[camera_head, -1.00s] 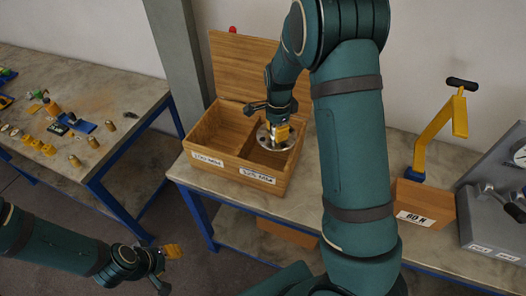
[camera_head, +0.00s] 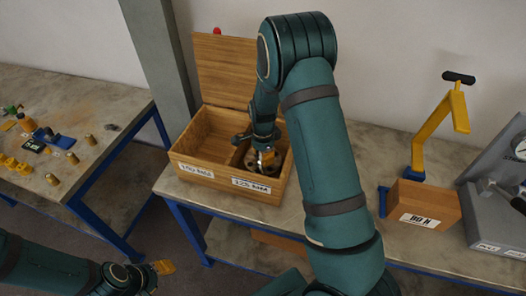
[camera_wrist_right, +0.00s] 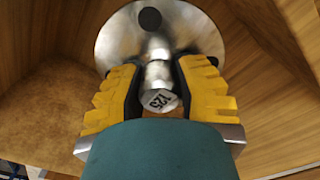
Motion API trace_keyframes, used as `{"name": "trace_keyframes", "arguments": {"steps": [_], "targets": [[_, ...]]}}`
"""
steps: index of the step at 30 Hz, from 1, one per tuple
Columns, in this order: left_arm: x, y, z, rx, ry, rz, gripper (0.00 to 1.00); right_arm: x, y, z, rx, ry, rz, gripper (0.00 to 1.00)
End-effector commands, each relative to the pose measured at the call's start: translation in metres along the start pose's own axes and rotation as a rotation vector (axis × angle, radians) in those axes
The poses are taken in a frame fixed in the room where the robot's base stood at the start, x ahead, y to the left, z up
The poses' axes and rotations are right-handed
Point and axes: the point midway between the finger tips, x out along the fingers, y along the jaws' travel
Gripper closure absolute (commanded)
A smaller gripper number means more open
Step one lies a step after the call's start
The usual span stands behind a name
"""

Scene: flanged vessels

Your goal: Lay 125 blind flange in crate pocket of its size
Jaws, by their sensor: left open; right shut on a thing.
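The blind flange is a round grey metal disc (camera_wrist_right: 120,40) with a central stem. The stem's end (camera_wrist_right: 161,101) is marked 125. My right gripper (camera_head: 266,158) is shut on this stem, inside the right compartment of the open wooden crate (camera_head: 222,184). In the right wrist view the yellow fingers (camera_wrist_right: 158,95) grip the stem from both sides. Wooden walls surround the disc; I cannot tell whether it touches the floor. The crate's two front labels are hard to read; the right one (camera_head: 257,187) seems to begin with 125. My left gripper (camera_head: 161,268) is open and empty, low at left.
The crate's lid (camera_head: 226,72) stands open behind it. The crate's left compartment (camera_head: 212,135) looks empty. Small parts lie on the left table (camera_head: 110,105).

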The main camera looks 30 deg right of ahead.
Motion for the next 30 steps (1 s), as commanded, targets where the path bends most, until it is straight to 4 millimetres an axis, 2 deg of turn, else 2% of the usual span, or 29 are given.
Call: {"name": "trace_keyframes", "arguments": {"steps": [5,12,23,24,26,30], "targets": [[0.001,0.000,0.000,0.000,0.000,0.000,0.53,0.011,-0.001,0.000,0.000,-0.001,-0.001,1.00],[0.003,-0.001,0.000,0.000,0.000,-0.001,0.53,0.036,-0.001,0.000,0.000,-0.001,-0.002,1.00],[0.005,-0.002,0.001,0.000,0.000,-0.001,0.53,0.039,-0.001,0.000,0.000,-0.001,-0.003,1.00],[0.005,-0.002,0.001,0.000,0.000,-0.001,0.53,0.041,0.000,0.000,0.000,-0.001,0.000,0.64],[0.005,-0.002,0.001,0.000,0.000,-0.001,0.53,0.040,0.000,0.000,0.000,-0.001,0.000,0.43],[0.005,-0.002,0.001,0.000,0.000,-0.001,0.53,0.040,0.000,0.000,0.000,-0.001,0.000,0.42]]}}
